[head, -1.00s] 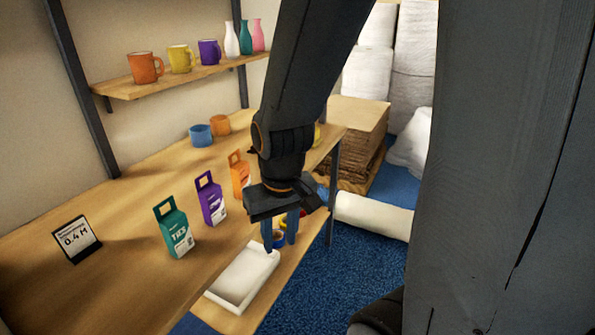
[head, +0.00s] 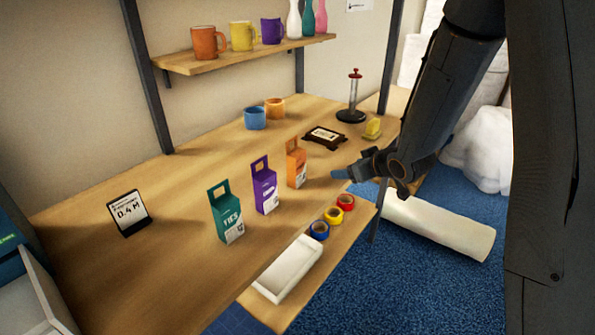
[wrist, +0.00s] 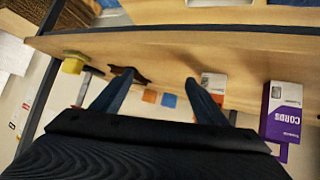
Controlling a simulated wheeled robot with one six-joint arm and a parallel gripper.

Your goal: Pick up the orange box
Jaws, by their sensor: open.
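The orange box (head: 296,165), with a hang-tab on top and a white label, stands upright on the wooden table, the rightmost of three hang-tab boxes. My gripper (head: 340,174) is just right of it in the head view, side-on and apart from it. In the wrist view my gripper (wrist: 155,90) has its two fingers spread with nothing between them. There the orange box (wrist: 213,84) shows partly, just beyond the right finger, which hides some of it.
A purple box (head: 264,190) and a green box (head: 227,215) stand left of the orange one. Behind are a dark framed plate (head: 325,138), a yellow block (head: 372,128) and blue and orange cups (head: 255,117). A white tray (head: 287,270) and tape rolls (head: 333,215) sit lower down.

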